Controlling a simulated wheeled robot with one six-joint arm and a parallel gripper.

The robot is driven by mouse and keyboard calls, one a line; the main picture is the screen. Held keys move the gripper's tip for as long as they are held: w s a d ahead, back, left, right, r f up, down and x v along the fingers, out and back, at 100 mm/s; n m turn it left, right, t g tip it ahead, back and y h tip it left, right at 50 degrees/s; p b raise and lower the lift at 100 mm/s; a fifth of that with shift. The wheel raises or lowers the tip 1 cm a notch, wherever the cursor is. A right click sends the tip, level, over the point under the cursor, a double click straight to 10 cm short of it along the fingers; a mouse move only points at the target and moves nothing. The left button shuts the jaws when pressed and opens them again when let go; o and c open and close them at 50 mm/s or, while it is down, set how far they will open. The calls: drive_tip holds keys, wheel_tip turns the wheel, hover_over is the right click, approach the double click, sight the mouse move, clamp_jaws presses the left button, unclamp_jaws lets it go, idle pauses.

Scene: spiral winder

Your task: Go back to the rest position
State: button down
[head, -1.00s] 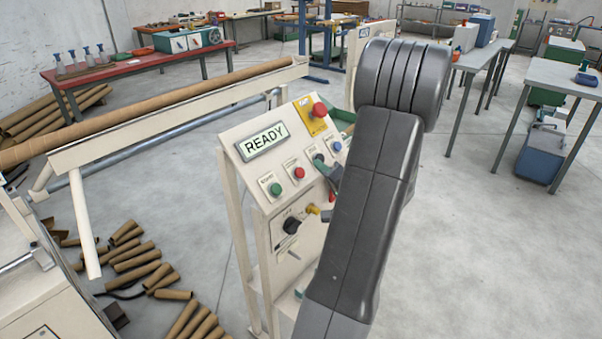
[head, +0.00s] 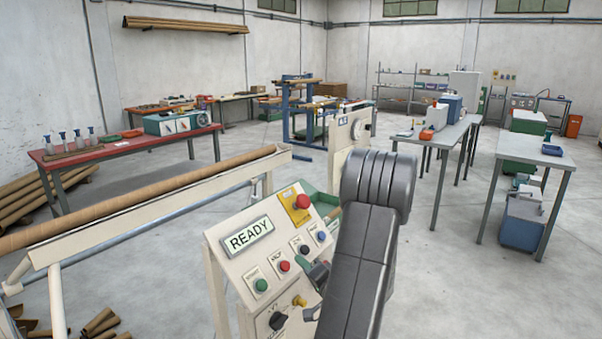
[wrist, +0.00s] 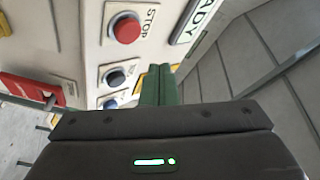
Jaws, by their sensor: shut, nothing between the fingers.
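My gripper (head: 318,274) is in front of the cream control panel (head: 226,262), just below the row of small buttons. It is partly hidden by my dark grey arm. In the wrist view its green fingers (wrist: 157,86) are together with nothing between them. The red STOP button (wrist: 125,28) and a dark button (wrist: 115,77) are beside the fingers there. I cannot tell if the fingertips touch the panel. The panel's display (head: 249,235) reads READY.
A red emergency knob (head: 302,201), a green button (head: 261,285) and a black rotary knob (head: 278,320) are on the panel. A long cardboard tube (head: 150,190) lies on the rail at left. Grey tables (head: 452,132) stand at right, with open floor before them.

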drive_tip(key=shift+s+r+p, duration=0.1)
drive_tip(key=shift+r+p, duration=0.15)
drive_tip(key=shift+p, duration=1)
drive_tip(key=s+d+r, duration=0.2)
drive_tip(key=d+r, duration=0.1)
drive_tip(key=shift+s+d, duration=0.2)
drive_tip(key=shift+s, duration=0.05)
drive_tip(key=w+a+f+b, duration=0.1)
drive_tip(key=f+b, duration=0.1)
drive_tip(key=w+a+f+b, duration=0.1)
drive_tip(key=a+f+b, duration=0.1)
drive_tip(key=b, duration=0.1)
drive_tip(key=shift+w+a, duration=0.2)
drive_tip(key=shift+w, duration=0.2)
drive_tip(key=b, duration=0.2)
drive_tip(key=shift+s+b, duration=0.1)
drive_tip(key=shift+b, duration=0.2)
